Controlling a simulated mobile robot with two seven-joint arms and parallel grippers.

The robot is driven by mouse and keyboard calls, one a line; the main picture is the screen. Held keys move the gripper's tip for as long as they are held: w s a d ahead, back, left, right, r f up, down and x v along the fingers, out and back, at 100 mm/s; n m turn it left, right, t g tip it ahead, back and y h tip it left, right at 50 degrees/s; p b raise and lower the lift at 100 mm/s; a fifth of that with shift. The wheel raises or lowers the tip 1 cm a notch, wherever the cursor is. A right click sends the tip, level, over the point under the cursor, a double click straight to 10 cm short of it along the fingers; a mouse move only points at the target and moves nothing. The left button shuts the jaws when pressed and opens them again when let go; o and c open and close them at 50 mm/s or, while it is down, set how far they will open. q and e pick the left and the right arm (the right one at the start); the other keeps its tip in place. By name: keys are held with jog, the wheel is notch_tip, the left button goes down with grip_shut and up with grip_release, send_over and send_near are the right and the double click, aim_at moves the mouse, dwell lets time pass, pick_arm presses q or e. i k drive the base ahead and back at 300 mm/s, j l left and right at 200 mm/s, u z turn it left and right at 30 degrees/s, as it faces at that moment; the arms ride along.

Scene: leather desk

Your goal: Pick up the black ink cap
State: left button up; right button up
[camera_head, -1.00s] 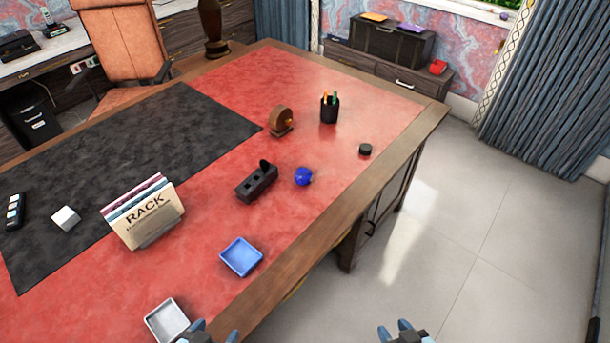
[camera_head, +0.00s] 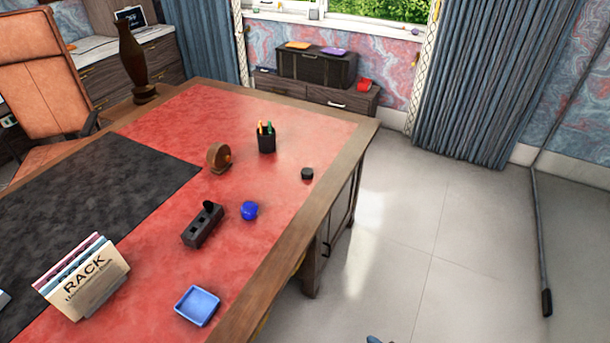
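A small round black cap (camera_head: 307,174) lies on the red leather desk top near its right edge, to the right of the pen cup; it looks like the black ink cap. A black desk stand (camera_head: 203,229) with an upright round black piece on it stands nearer to me. A fingertip of what looks like my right gripper (camera_head: 374,340) just shows at the bottom edge, far from the cap. Most of that gripper is out of frame. My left gripper is not in view.
A blue ball-like object (camera_head: 249,210), a black pen cup (camera_head: 266,142), a brown round object (camera_head: 218,158), a blue tray (camera_head: 197,306) and a file rack (camera_head: 83,279) stand on the desk. Clear tiled floor (camera_head: 420,230) lies to its right. A pole (camera_head: 541,240) stands at far right.

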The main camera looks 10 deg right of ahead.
aim_at(307, 173)
jog(key=i+l+u, duration=0.1)
jog(key=u, duration=0.3)
jog(key=i+l+u, duration=0.1)
jog(key=l+u, duration=0.45)
jog(key=u, duration=0.2)
jog(key=l+u, duration=0.35)
jog(key=l, duration=0.75)
jog(key=l+u, duration=0.1)
jog(key=l, duration=1)
